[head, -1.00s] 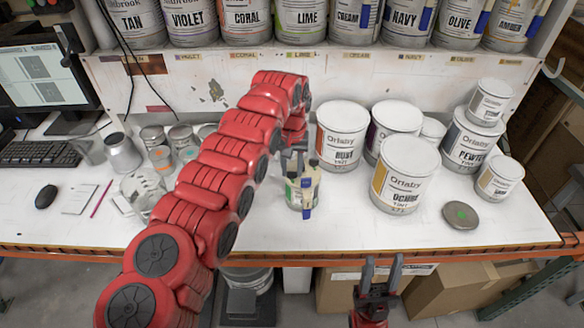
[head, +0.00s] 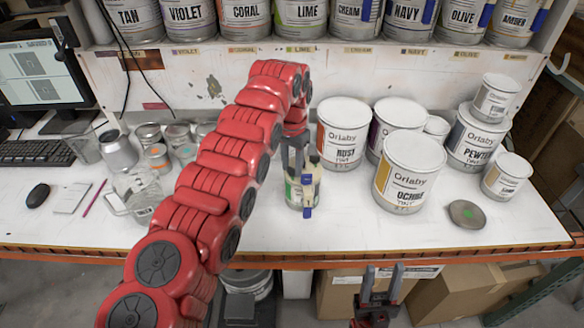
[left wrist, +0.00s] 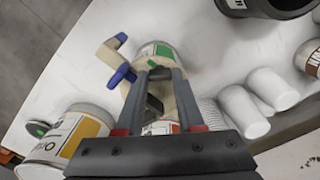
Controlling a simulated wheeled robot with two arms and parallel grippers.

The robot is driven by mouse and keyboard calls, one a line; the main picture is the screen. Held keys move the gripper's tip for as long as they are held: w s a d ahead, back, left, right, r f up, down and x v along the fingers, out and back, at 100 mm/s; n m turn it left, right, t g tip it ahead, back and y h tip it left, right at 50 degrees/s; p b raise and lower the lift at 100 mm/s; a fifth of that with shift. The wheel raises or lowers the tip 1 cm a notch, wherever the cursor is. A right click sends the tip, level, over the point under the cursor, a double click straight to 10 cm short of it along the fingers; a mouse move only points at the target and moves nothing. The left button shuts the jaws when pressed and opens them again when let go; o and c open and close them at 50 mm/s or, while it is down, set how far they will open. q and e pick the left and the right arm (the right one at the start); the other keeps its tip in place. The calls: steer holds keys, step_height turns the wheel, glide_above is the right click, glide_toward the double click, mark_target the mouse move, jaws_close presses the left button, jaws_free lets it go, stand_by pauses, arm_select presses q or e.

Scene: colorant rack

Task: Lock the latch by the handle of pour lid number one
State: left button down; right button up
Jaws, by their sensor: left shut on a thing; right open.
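A small can (head: 293,197) with a green-marked label and a beige pour lid (head: 311,170) stands on the table's front middle. A blue latch (head: 307,190) hangs at the lid's front; it also shows in the left wrist view (left wrist: 122,74), beside a beige spout-like part. My left gripper (head: 296,158) reaches down at the lid. In the left wrist view its fingers (left wrist: 160,78) are shut on a beige part of the pour lid, seemingly its handle. The exact contact is partly hidden. My right gripper (head: 382,275) is open and empty, in front of the table edge.
Glass and metal containers (head: 118,150) stand left. A shelf of cans (head: 245,18) runs behind.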

arm_select(q)
steer(key=m, duration=0.3)
steer(key=shift+m, duration=0.3)
steer(key=m, duration=0.4)
steer(key=shift+m, duration=0.3)
steer(key=c, duration=0.8)
jaws_free()
